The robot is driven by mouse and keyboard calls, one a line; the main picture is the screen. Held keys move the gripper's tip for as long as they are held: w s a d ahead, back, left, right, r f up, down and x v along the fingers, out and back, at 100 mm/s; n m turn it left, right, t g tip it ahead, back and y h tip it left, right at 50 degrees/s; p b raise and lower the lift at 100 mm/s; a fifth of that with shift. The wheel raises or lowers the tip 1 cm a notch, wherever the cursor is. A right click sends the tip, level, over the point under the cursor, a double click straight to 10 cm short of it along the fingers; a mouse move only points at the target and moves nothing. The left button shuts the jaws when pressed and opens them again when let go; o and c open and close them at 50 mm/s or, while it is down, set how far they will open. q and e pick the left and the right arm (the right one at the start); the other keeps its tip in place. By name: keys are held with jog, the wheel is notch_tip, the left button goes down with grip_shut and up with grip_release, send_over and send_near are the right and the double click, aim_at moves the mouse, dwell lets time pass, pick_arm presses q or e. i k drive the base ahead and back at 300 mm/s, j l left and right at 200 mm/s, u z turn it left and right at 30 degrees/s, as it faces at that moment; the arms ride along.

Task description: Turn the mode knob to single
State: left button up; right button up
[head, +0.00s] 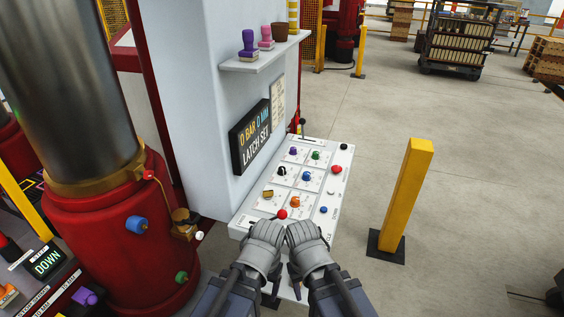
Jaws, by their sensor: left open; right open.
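A white control panel (244,222) slopes in front of me with several coloured knobs on labelled plates. It carries a purple knob (293,151), a green knob (315,155), a black knob (281,171), a blue knob (306,175), a brass-coloured knob (267,193) and an orange knob (295,201). The labels are too small to read, so I cannot tell which is the mode knob. My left gripper (267,228) and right gripper (303,230) are side by side over the panel's near edge, open and apart from these knobs. They hide part of the near edge.
A red ball-topped control (282,214) is just beyond my grippers. A display (251,137) reads "0 BAR 0 MM LATCH SET". A shelf (262,62) with stamps juts out above. A yellow post (406,195) stands right; a red press cylinder (115,235) stands left.

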aim_at(281, 170)
jog(key=z, duration=0.5)
jog(key=i+z, duration=0.1)
jog(key=z, duration=1.35)
jog(key=j+z, duration=0.15)
jog(key=z, duration=0.85)
jog(key=j+z, duration=0.15)
jog(key=z, duration=0.35)
jog(key=j+z, duration=0.1)
jog(key=z, duration=0.4)
jog(key=j+z, duration=0.15)
jog(key=z, duration=1.2)
jog(key=k+z, duration=0.2)
jog(key=z, duration=0.15)
jog(key=u, duration=0.45)
jog(key=k+u, duration=0.1)
jog(key=u, duration=0.4)
jog(key=j+u, duration=0.1)
jog(key=u, duration=0.8)
jog(key=j+u, duration=0.1)
jog(key=u, duration=0.35)
jog(key=j+u, duration=0.1)
jog(key=u, duration=0.4)
jog(key=j+u, duration=0.1)
jog(key=u, duration=0.35)
jog(key=k, duration=0.05)
